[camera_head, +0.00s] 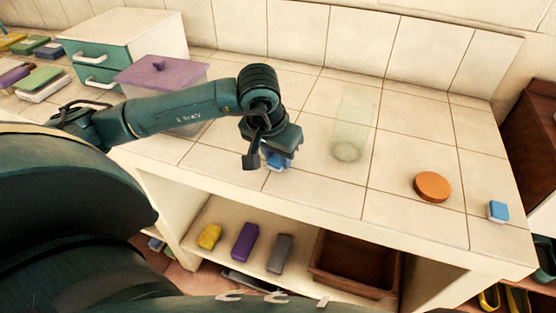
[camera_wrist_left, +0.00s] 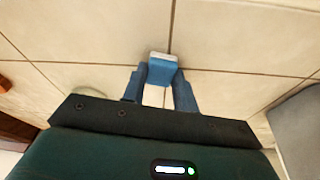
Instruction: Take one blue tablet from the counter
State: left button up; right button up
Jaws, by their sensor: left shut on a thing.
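My left gripper (camera_head: 268,157) is over the front part of the tiled counter (camera_head: 400,150), its fingers pointing down. It is shut on a small blue tablet with a whitish side (camera_head: 277,161). In the left wrist view the tablet (camera_wrist_left: 162,66) sits between the two blue fingertips (camera_wrist_left: 160,80). I cannot tell whether it touches the counter. A second blue tablet (camera_head: 498,211) lies on the counter near the right front corner, apart from the gripper. My right gripper is not in view.
A clear glass (camera_head: 352,130) stands right of the gripper, and an orange disc (camera_head: 432,186) lies farther right. A purple-lidded box (camera_head: 160,70) and a drawer unit (camera_head: 120,38) stand at left. Below are yellow, purple and grey blocks (camera_head: 245,242) and a brown bin (camera_head: 355,265).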

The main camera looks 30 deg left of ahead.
pick_arm(q)
jog(key=shift+c, duration=1.2)
